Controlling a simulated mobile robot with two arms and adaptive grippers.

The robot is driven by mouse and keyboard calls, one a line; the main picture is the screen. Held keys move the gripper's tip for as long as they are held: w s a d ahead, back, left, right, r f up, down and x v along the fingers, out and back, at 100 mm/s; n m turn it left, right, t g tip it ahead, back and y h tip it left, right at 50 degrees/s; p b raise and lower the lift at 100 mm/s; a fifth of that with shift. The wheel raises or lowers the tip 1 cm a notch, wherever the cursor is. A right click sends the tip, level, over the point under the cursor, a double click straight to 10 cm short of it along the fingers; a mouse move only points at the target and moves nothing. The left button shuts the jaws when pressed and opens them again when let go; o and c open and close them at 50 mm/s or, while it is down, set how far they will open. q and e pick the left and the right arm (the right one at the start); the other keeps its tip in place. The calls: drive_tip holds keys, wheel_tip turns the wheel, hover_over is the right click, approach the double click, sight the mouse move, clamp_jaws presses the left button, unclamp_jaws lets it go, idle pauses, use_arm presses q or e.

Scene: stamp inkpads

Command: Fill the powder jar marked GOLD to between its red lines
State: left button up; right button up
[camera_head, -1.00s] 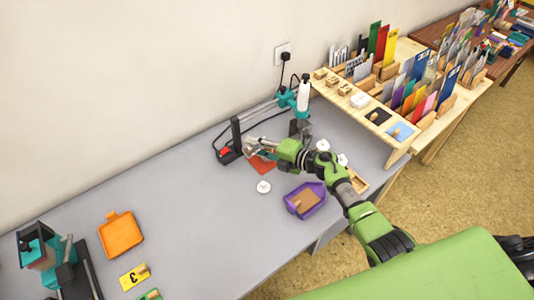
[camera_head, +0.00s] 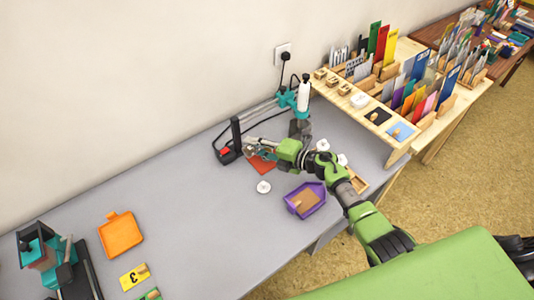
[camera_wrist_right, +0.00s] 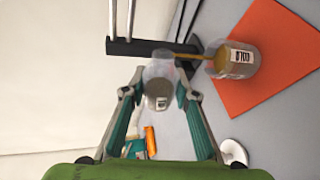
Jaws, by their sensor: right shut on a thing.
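The jar marked GOLD (camera_wrist_right: 232,60) is a clear jar with a white label, on a red-orange mat (camera_wrist_right: 265,65); the mat also shows in the head view (camera_head: 263,167). It holds grey-brown matter; I cannot make out red lines. A thin wooden stick (camera_wrist_right: 195,57) reaches from its mouth to the left. My right gripper (camera_wrist_right: 158,98) is shut on a second clear jar (camera_wrist_right: 157,90) with dark contents and a small label, beside the GOLD jar. In the head view my right gripper (camera_head: 254,146) is over the mat's back edge; the jars are hard to make out there. My left gripper is not in view.
A black-based stand (camera_head: 229,152) is left of the gripper, a teal device with a white bottle (camera_head: 303,97) behind. A white round piece (camera_head: 263,187) and a purple tray (camera_head: 319,202) are in front.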

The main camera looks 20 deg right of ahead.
drive_tip(key=r+n+h+p, duration=0.1)
drive_tip(key=p, duration=0.2)
drive_tip(key=shift+n, duration=0.4)
drive_tip(key=shift+d+n+h+p, duration=0.1)
drive_tip(key=shift+n+h+p, duration=0.2)
drive_tip(key=shift+p, duration=0.2)
